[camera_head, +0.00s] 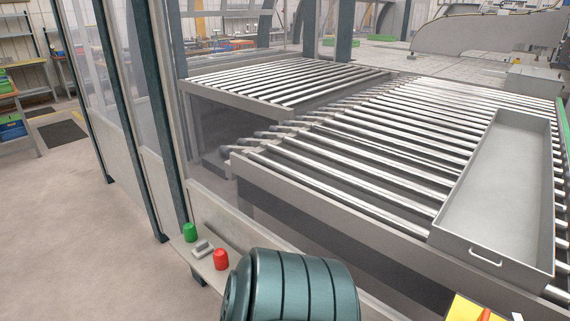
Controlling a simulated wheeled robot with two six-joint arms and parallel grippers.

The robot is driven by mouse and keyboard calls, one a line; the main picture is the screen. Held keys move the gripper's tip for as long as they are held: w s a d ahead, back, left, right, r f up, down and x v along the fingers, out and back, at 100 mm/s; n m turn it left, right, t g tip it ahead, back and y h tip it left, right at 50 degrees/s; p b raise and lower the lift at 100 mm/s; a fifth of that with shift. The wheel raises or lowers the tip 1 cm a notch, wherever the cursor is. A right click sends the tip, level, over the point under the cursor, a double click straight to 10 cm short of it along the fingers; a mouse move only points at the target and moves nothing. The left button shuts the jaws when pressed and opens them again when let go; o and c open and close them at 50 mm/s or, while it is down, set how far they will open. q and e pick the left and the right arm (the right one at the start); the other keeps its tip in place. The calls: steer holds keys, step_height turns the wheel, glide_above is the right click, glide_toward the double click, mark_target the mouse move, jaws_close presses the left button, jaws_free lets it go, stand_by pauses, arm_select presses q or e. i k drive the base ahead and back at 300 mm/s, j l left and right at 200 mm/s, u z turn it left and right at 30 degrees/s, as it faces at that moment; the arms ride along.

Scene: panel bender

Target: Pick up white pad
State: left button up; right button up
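A small whitish-grey pad (203,248) lies on the narrow grey ledge (213,275) at the lower left of the head view. It sits between a green cylinder (190,232) and a red cylinder (221,259), apart from both as far as I can see. It is small in the picture, so its exact shape is hard to tell. Neither of my grippers is in view, and nothing touches the pad.
Behind the ledge stand clear panels with dark green posts (158,130). A roller conveyor (340,165) fills the middle and right, with a long grey metal tray (497,195) on it. A yellow object (463,309) shows at the bottom right.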

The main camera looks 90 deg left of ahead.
mark_target(203, 248)
steer(key=u, duration=3.45)
steer(key=z, duration=1.1)
steer(key=i+j, duration=0.15)
steer(key=j, duration=0.2)
steer(key=i+j+z, duration=0.1)
steer(key=j, duration=0.3)
steer(key=i+j, duration=0.15)
steer(key=j, duration=0.25)
steer(key=i+j, duration=0.1)
steer(key=j, duration=0.25)
steer(key=z, duration=0.05)
